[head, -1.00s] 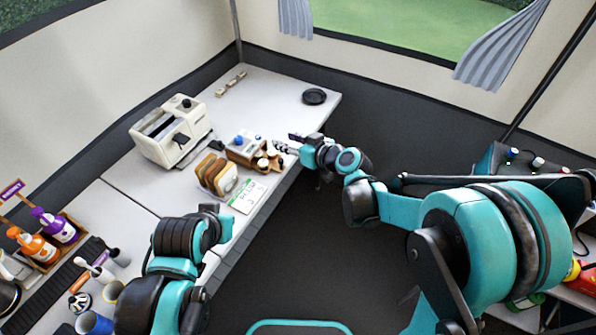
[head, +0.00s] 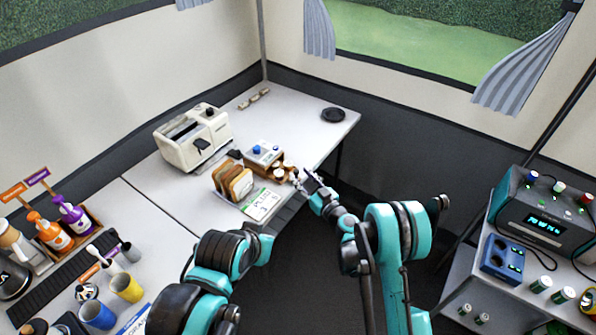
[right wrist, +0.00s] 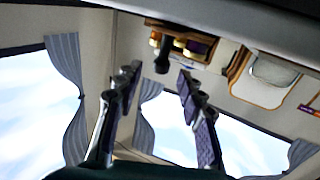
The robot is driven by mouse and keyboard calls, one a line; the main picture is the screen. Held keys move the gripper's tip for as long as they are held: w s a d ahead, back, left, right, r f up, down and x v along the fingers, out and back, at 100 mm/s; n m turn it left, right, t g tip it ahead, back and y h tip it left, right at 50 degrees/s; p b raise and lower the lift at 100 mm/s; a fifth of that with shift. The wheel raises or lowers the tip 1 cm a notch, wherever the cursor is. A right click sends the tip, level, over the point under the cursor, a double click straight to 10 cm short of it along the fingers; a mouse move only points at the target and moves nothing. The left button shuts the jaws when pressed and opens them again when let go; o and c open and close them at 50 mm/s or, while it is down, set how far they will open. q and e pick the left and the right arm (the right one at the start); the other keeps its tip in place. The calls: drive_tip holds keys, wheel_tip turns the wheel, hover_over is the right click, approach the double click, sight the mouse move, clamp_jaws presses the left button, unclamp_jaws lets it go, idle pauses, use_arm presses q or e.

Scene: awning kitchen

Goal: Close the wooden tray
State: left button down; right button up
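A small wooden tray (head: 289,179) with round items in it sticks out at the front of a wood-sided box (head: 264,154) with a blue knob on top, on the white counter. My right gripper (head: 305,177) is just right of the tray at the counter's edge, its fingers apart and empty; I cannot tell whether it touches. In the right wrist view the two fingers (right wrist: 158,82) are spread with nothing between them. My left gripper (head: 262,238) is low in front of the counter, and its fingers do not show clearly.
Bread slices (head: 233,180) in a rack and a green-white card (head: 262,204) lie left of the tray. A cream toaster (head: 193,137) stands behind them. A black plate (head: 333,115) is at the far end.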

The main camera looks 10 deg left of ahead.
sight(298, 173)
drive_tip(key=shift+b+x, duration=0.35)
drive_tip(key=shift+x, duration=1.4)
drive_tip(key=shift+f, duration=0.1)
clamp_jaws()
